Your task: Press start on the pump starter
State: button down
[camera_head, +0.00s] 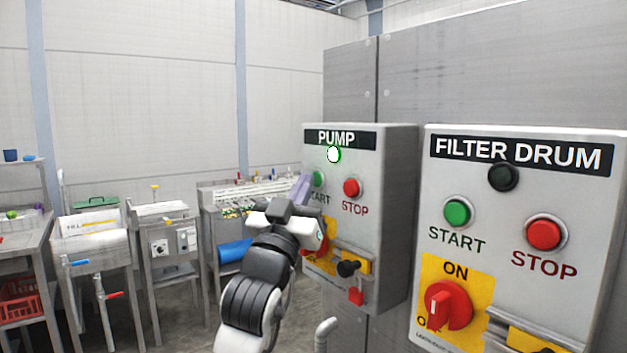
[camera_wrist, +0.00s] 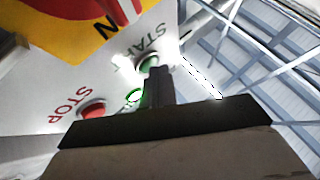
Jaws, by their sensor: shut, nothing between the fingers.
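The grey pump starter box (camera_head: 392,165) is labelled PUMP. Its green start button (camera_head: 319,178) sits left of its red stop button (camera_head: 352,187). The indicator lamp (camera_head: 334,154) above them glows white with a green rim, while the filter drum lamp is dark. My gripper (camera_head: 302,188) is shut and empty, its tips close to the start button and covering part of the START label. In the wrist view the closed fingers (camera_wrist: 160,80) reach up to the start button (camera_wrist: 149,62); I cannot tell whether they press it. The stop button (camera_wrist: 93,109) is left of them.
The filter drum box (camera_head: 610,215) stands to the right, with its own green start (camera_head: 457,212), red stop (camera_head: 544,233) and red rotary switch (camera_head: 447,304). A black knob (camera_head: 348,268) sticks out below the pump buttons. Steel sinks and tables stand at left.

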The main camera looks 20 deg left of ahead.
dwell(0.5)
jog(key=shift+s+a+b, duration=0.35)
jog(key=shift+s+a, duration=0.1)
jog(key=shift+s, duration=0.15)
jog(key=shift+s+a+b, duration=0.45)
jog(key=shift+s+a, duration=0.3)
jog(key=shift+s, duration=0.25)
jog(key=shift+s+a+b, duration=0.4)
jog(key=shift+s+a, duration=0.35)
jog(key=shift+s, duration=0.2)
